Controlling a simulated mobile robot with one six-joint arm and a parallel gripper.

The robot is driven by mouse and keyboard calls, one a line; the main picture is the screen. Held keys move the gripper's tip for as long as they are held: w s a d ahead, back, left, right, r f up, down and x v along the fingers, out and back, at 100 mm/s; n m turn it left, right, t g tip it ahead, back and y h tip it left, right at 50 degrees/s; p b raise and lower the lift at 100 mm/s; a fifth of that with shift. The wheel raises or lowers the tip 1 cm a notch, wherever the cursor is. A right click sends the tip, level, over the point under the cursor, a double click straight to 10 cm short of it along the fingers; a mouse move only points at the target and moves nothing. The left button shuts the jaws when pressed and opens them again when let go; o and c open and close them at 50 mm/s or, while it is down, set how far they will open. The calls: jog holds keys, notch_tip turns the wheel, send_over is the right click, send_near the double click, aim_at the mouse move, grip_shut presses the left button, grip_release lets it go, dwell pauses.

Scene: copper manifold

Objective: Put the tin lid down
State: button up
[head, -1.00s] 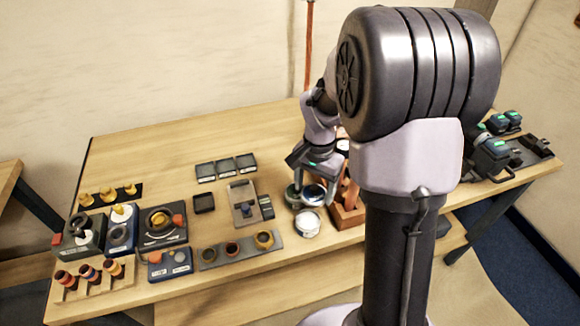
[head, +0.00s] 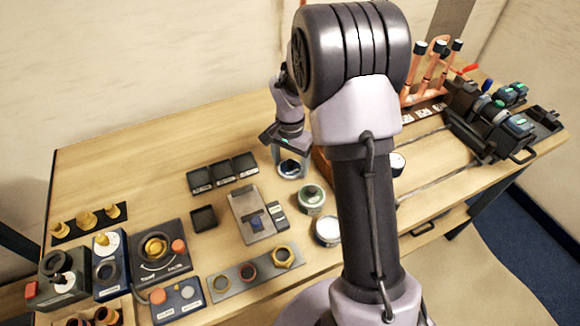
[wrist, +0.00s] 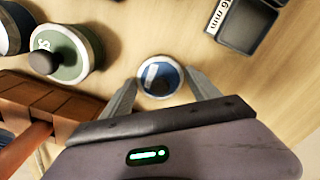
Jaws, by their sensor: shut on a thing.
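The tin lid (wrist: 160,78) is round, with a dark blue face, a pale mark and a silver rim. My gripper (wrist: 162,88) is shut on it, one finger at each side, in the wrist view. In the head view the lid (head: 290,168) shows between the fingers of my gripper (head: 289,160), over bare wood behind the tins. It is low, but I cannot tell whether it touches the table. A green-topped tin (head: 312,198) with a dark knob stands in front of it; it also shows in the wrist view (wrist: 62,55). A pale-topped tin (head: 327,230) stands nearer me.
Three joined black trays (head: 223,171) lie left of the lid. A grey plate (head: 250,213) lies in front of them. Copper pipes (head: 432,70) stand at the right. Back-left wood is bare.

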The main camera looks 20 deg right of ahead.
jog(key=shift+f, duration=0.1)
jog(key=shift+f, duration=0.2)
jog(key=o, duration=1.3)
jog(key=shift+r, duration=0.1)
